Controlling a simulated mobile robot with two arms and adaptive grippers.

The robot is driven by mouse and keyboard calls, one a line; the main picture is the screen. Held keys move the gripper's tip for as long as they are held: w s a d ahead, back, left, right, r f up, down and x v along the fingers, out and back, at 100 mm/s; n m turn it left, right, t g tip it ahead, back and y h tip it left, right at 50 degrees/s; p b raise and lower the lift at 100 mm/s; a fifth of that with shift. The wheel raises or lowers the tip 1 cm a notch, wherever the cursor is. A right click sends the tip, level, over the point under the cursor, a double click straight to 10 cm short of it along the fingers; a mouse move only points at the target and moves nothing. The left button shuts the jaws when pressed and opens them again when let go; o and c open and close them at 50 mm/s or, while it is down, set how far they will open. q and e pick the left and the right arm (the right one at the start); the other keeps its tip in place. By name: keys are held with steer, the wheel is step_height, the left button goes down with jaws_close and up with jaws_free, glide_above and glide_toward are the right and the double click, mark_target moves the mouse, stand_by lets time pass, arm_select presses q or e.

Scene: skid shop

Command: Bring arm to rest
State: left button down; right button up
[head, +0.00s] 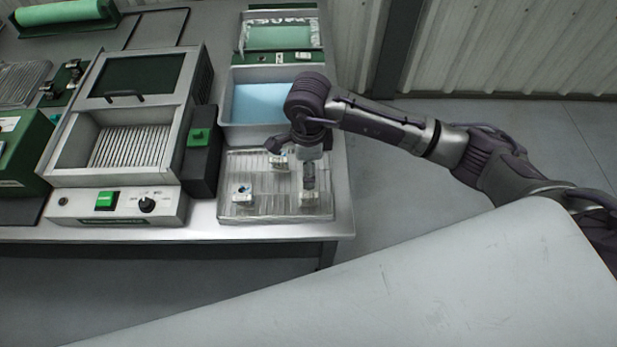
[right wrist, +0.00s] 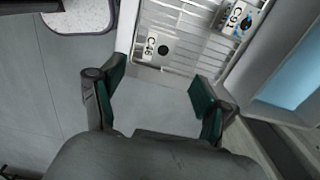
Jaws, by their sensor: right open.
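My right arm comes in from the right in the head view. Its gripper (head: 293,160) is over the ribbed clear tray (head: 262,207) at the table's front right corner. In the right wrist view the gripper (right wrist: 157,95) has its two green-padded fingers spread wide, with nothing between them. Small labelled parts sit on the tray: one at the left (head: 242,193), one at the back (head: 278,161) and one at the front right (head: 308,200), partly hidden by a finger. The wrist view shows labels C46 (right wrist: 150,46) and C01 (right wrist: 240,16). My left gripper is not in view.
A grey bin with a blue bottom (head: 259,104) stands behind the tray. A machine with a slatted bed and green switch (head: 118,205) stands to the left, beside a dark box (head: 201,150). Open floor (head: 400,220) lies right of the table. A corrugated wall (head: 500,45) is behind.

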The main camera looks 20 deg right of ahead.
steer(key=shift+r, duration=0.65)
